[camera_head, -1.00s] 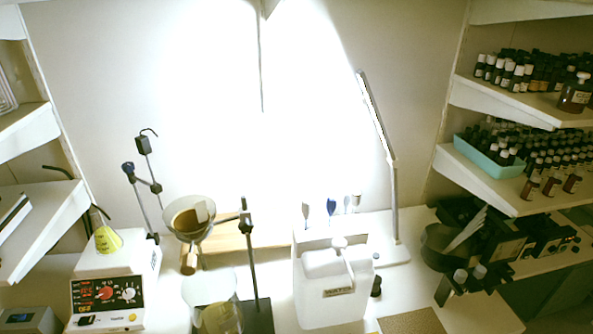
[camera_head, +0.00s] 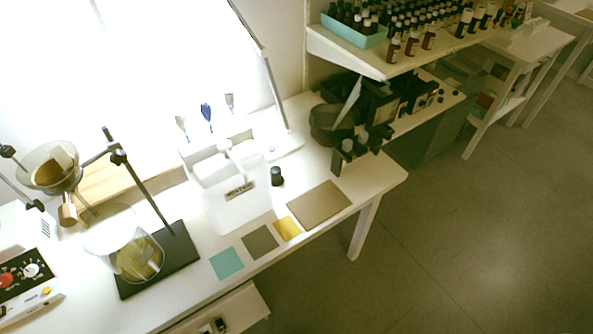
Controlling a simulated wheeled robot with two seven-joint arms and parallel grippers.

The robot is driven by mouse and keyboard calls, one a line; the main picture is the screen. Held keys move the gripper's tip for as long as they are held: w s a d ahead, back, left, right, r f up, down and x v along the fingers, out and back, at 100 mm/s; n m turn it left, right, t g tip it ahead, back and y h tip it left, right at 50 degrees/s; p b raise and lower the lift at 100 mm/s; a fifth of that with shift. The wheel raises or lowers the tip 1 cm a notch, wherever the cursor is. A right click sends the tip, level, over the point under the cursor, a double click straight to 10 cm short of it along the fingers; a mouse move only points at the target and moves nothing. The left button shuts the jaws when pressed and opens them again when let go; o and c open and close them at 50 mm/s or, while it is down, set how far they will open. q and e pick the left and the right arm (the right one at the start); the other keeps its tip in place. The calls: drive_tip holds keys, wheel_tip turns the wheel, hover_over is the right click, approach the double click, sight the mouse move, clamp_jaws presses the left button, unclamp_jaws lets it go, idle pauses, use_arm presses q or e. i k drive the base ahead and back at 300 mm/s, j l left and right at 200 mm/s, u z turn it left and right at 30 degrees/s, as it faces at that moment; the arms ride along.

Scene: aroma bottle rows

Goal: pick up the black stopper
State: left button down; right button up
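A small black stopper (camera_head: 277,177) stands on the white table, just right of the white container with a label (camera_head: 228,190). Neither of my grippers shows in the head view, so their state is hidden.
The white table (camera_head: 330,170) holds a brown mat (camera_head: 319,204), small teal (camera_head: 226,263), grey (camera_head: 261,241) and yellow (camera_head: 287,228) squares, and a stand on a black base (camera_head: 180,262). A bottle shelf (camera_head: 340,52) overhangs the back right. Open floor (camera_head: 480,240) lies to the right.

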sight(275, 170)
drive_tip(key=i+l+u, duration=0.15)
drive_tip(key=l+u, duration=0.85)
drive_tip(key=l, duration=0.2)
drive_tip(key=l+u, duration=0.45)
drive_tip(key=l, duration=0.25)
